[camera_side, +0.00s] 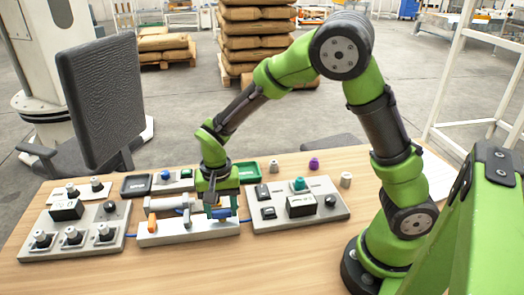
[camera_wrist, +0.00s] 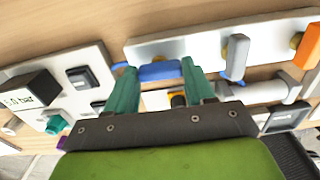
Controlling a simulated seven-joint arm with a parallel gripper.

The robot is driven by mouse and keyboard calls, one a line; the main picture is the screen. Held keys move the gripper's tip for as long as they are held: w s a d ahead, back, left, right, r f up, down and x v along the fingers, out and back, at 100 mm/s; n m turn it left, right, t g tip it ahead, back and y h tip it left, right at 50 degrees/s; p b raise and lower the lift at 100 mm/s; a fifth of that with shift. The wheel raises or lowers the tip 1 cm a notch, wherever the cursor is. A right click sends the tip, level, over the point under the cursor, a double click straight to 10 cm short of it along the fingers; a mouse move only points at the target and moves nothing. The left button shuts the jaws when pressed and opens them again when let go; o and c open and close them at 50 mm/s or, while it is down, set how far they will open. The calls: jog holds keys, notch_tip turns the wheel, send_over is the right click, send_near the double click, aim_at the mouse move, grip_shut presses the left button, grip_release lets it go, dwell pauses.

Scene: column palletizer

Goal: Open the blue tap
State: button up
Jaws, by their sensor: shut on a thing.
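The blue tap handle (camera_wrist: 160,71) lies between the fingertips of my gripper (camera_wrist: 160,76) in the wrist view, lengthwise along the white valve panel (camera_wrist: 205,40). My gripper is shut on it. In the side view my gripper (camera_side: 217,211) points down at the right part of the panel (camera_side: 188,237), and its fingers largely hide the blue tap. A grey tap handle (camera_wrist: 236,58) and an orange tap handle (camera_wrist: 307,46) stand along the same panel, both pointing across it. The orange one (camera_side: 152,222) is at the panel's left end in the side view.
A panel with several black knobs (camera_side: 72,222) lies to the left. A panel with a display and a teal knob (camera_side: 299,184) lies to the right. Behind are a dark tray (camera_side: 136,186) and a green tray (camera_side: 247,173). The table front (camera_side: 200,270) is clear.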

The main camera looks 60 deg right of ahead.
aim_at(221, 210)
jog(key=shift+r, duration=0.1)
jog(key=o, duration=1)
jog(key=shift+o, duration=0.2)
notch_tip(221, 210, up, 17)
jog(key=s+d+r+n+t+y, duration=0.1)
jog(key=s+d+n+t, duration=0.1)
jog(key=s, duration=0.5)
jog(key=s+d+r+n+t+y, duration=0.1)
jog(key=s+d+n+t, duration=0.2)
jog(key=s+t, duration=0.2)
jog(key=shift+s+r, duration=0.25)
jog(key=shift+s, duration=0.7)
